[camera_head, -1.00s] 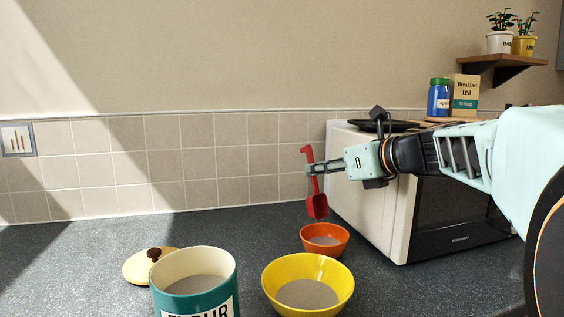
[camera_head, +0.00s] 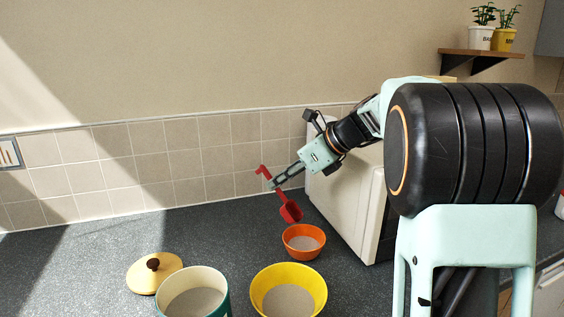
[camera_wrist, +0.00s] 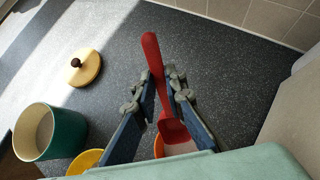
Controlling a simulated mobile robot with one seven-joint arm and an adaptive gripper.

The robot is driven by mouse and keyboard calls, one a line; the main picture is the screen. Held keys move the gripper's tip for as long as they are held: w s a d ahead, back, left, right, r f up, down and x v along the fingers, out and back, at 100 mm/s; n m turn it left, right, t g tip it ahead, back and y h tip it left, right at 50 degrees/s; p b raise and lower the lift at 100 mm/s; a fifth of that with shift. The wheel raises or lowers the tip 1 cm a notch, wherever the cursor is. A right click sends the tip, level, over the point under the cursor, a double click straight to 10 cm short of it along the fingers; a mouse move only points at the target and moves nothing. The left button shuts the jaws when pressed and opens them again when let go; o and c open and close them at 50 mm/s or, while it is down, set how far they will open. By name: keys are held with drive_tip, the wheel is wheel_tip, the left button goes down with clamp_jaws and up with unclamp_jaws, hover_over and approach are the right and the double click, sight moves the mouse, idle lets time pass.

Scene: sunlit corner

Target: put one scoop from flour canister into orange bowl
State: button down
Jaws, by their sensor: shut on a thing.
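My gripper (camera_head: 272,184) is shut on a red scoop (camera_head: 290,212) and holds it in the air, tilted, with its bowl end low above the orange bowl. The red scoop (camera_wrist: 154,60) also shows between the fingers in the wrist view. The orange bowl (camera_head: 303,252) stands on the counter and has greyish powder inside. In the wrist view it is mostly hidden behind the scoop and fingers. The teal flour canister (camera_head: 222,305) stands open at the bottom, with greyish powder inside. Whether the scoop holds powder is not clear.
A yellow bowl (camera_head: 316,290) with powder stands between the canister and the orange bowl. The canister's cream lid (camera_head: 142,281) lies at the left. A microwave (camera_head: 345,205) stands right of the orange bowl. The counter at the left back is clear.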

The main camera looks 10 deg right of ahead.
drive_tip(key=p, duration=0.1)
drive_tip(key=n+g+p, duration=0.1)
drive_tip(key=p, duration=0.1)
drive_tip(key=shift+s+a+r, duration=0.1)
drive_tip(key=shift+a+r, duration=0.15)
drive_tip(key=shift+a, duration=0.1)
drive_tip(key=shift+s+a+f+n+g+h+p, duration=0.1)
drive_tip(key=shift+f+n+g+h+p, duration=0.3)
drive_tip(key=shift+p, duration=0.7)
drive_tip(key=shift+r, duration=0.15)
drive_tip(key=a+f+g+h+p, duration=0.1)
drive_tip(key=h+p, duration=0.1)
drive_tip(key=p, duration=0.2)
drive_tip(key=w+a+f+g+h+p, duration=0.1)
drive_tip(key=h+p, duration=0.1)
drive_tip(key=p, duration=0.2)
drive_tip(key=a+f+g+h+p, duration=0.1)
drive_tip(key=f+g+h+p, duration=0.1)
drive_tip(key=h+p, duration=0.1)
drive_tip(key=shift+w+p, duration=0.3)
drive_tip(key=shift+p, duration=0.45)
